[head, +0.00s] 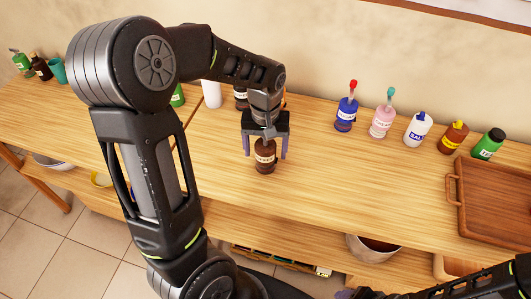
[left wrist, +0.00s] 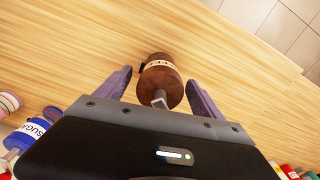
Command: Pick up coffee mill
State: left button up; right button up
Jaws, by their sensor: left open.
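The coffee mill (head: 265,158) is a small brown, jar-like object with a pale label band and a metal crank on top. It stands upright on the wooden counter. My left gripper (head: 265,155) points down over it, open, with one finger on each side. In the left wrist view the mill (left wrist: 160,85) sits between the two spread fingers of my left gripper (left wrist: 158,83), with visible gaps on both sides. My right arm shows at the lower right of the head view; its gripper (head: 356,293) is dark and cut off by the bottom edge.
Behind the left gripper are a white container (head: 211,94) and dark jars. A row of bottles, including a blue one (head: 346,114) and a green one (head: 487,146), lines the back right. A wooden tray (head: 457,205) lies at right. The counter right of the mill is clear.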

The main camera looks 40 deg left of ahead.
dwell(0.6)
pick_arm(q)
jog(key=c, duration=1.6)
jog(key=shift+o, duration=0.2)
notch_tip(320, 180, up, 10)
jog(key=shift+b, duration=0.65)
